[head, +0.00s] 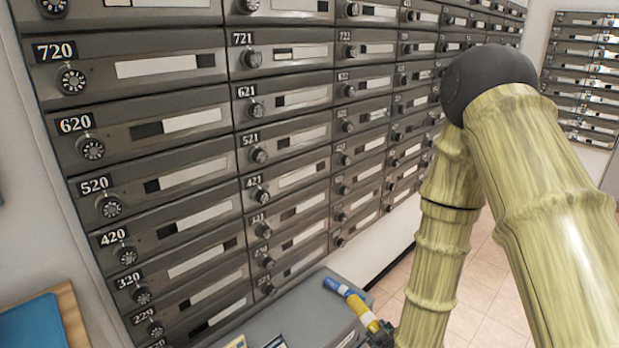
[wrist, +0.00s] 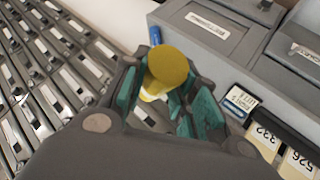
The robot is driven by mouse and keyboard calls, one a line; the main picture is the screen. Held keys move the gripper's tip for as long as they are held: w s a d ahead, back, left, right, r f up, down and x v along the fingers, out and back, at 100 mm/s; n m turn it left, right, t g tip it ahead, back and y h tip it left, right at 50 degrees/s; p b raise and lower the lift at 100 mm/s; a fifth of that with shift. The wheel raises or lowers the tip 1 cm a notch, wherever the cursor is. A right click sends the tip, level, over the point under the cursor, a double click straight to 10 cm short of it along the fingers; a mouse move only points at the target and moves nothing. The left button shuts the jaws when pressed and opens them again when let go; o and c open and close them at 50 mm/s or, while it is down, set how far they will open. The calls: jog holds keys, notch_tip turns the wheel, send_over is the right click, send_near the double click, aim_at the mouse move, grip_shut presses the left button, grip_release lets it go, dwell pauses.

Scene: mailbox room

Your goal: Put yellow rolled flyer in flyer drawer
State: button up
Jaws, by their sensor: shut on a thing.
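The yellow rolled flyer (wrist: 166,68) is between the fingers of my gripper (wrist: 160,88) in the wrist view, its round end toward the camera. My gripper is shut on it. In the head view the yellow roll (head: 362,312) sticks out from my gripper (head: 381,334) at the bottom edge, over or beside a grey cabinet (head: 310,301). A blue piece (head: 335,285) lines up with its far end; I cannot tell whether it is separate. A labelled grey cabinet front (wrist: 215,32) shows in the wrist view. I cannot tell which part is the flyer drawer.
A wall of numbered mailboxes (head: 190,120) fills the left and middle. More mailboxes (head: 584,75) stand at the far right. A blue-topped board (head: 32,325) is at lower left. Number cards (wrist: 262,138) are at the wrist view's right. Tiled floor (head: 478,290) is open behind my arm.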

jog(key=shift+s+r+p, duration=0.25)
jog(key=shift+r+p, duration=0.35)
jog(key=shift+p, duration=0.55)
jog(key=shift+s+r+p, duration=0.2)
jog(key=shift+r+p, duration=0.45)
jog(key=shift+p, duration=0.55)
jog(key=shift+s+r+p, duration=0.25)
jog(key=shift+r+p, duration=0.35)
jog(key=shift+p, duration=0.55)
jog(key=shift+s+p, duration=0.1)
jog(key=shift+p, duration=0.2)
jog(key=shift+s+a, duration=0.1)
jog(key=shift+a, duration=0.1)
